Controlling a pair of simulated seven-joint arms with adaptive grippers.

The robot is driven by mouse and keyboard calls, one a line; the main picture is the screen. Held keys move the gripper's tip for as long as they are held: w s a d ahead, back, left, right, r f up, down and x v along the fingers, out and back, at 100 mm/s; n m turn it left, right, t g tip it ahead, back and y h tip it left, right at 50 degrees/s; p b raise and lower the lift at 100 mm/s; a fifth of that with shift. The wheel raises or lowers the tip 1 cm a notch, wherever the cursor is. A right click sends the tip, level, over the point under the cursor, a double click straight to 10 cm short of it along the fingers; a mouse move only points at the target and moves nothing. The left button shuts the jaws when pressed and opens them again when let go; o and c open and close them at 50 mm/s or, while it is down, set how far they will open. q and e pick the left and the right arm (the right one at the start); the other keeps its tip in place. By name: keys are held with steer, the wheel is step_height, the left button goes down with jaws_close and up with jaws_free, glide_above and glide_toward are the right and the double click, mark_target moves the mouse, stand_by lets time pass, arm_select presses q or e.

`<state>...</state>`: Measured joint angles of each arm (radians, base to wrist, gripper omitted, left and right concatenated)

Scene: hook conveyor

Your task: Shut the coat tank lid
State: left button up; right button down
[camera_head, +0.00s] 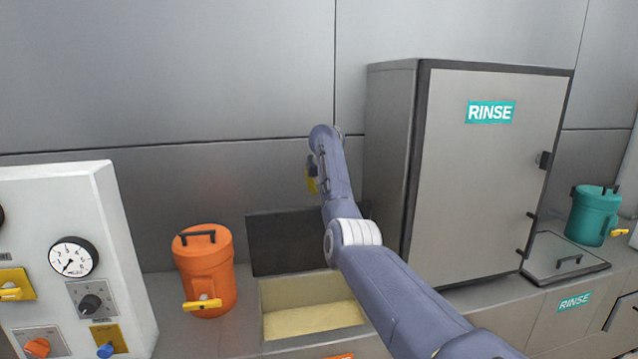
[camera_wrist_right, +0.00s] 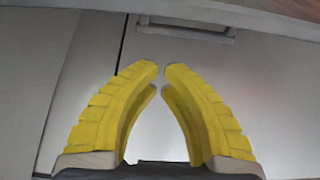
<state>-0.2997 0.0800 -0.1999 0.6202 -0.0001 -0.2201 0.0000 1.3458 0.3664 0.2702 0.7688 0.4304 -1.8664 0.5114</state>
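The open coat tank (camera_head: 313,339) is the basin in the counter with a pale yellow inside. Its lid (camera_head: 285,243) appears as a dark panel raised behind the opening, partly hidden by my right arm. My right gripper (camera_head: 311,180) has yellow fingers and is above the lid, near the back wall. In the right wrist view, its fingers (camera_wrist_right: 161,75) converge with their tips close together and nothing between them. A handle bar (camera_wrist_right: 188,26) lies beyond the fingertips; I cannot tell whether it is on this lid. My left gripper is out of view.
An orange container (camera_head: 206,268) with a yellow tap stands left of the tank. A tall cabinet marked RINSE (camera_head: 490,180) stands close on the right. A shut lid with handle (camera_head: 566,262) and a teal container (camera_head: 592,216) are at far right. A gauge panel (camera_head: 75,220) is left.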

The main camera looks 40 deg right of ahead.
steer(key=shift+s+a+f, duration=0.1)
steer(key=shift+s+f, duration=0.15)
steer(key=shift+f, duration=0.45)
steer(key=shift+s+a+f, duration=0.15)
steer(key=shift+s+f, duration=0.05)
steer(key=shift+f, duration=0.45)
steer(key=shift+s+a+f, duration=0.1)
steer(key=shift+s+f, duration=0.15)
steer(key=shift+f, duration=0.45)
steer(key=shift+s, duration=0.1)
steer(key=shift+a, duration=0.1)
